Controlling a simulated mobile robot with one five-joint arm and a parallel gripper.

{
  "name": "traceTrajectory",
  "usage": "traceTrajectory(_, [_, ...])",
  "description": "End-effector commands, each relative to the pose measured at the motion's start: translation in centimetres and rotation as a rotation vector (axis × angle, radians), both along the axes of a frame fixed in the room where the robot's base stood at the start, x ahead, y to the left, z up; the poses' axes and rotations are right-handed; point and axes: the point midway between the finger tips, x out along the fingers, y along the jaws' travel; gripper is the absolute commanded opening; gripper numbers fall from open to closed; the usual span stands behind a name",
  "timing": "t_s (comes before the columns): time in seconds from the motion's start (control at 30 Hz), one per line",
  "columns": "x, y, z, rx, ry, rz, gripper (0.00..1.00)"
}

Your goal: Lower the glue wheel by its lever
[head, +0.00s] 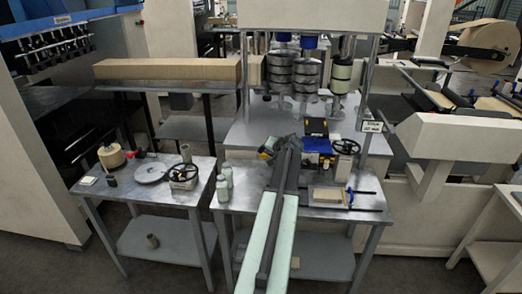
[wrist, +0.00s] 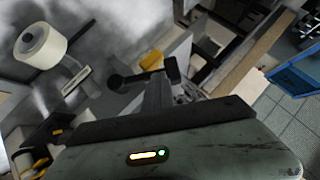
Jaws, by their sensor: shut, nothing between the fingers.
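My gripper (head: 284,145) is at the far end of my arm, over the back of the middle table, beside a blue and black unit (head: 317,143) with yellow parts. Its fingers (wrist: 157,92) show in the wrist view, shut and empty. A dark bar with rounded ends (wrist: 125,80) is close by in that view; I cannot tell if it is the lever, or if the gripper touches it. I cannot surely pick out the glue wheel. A pale roller (wrist: 41,45) in the wrist view is at the upper left.
A black handwheel (head: 346,147) stands right of the blue unit. The left table (head: 140,200) holds a grey disc (head: 153,172) and another handwheel (head: 183,172). Stacked metal rollers (head: 280,72) stand behind.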

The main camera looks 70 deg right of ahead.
Motion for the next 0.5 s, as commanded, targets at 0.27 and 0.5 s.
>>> traceTrajectory(0.27, [-1.3,-0.9,-0.2,0.002,-0.009,-0.024,0.0])
traceTrajectory(0.5, [-1.6,-1.0,-0.2,0.002,-0.008,-0.028,0.0])
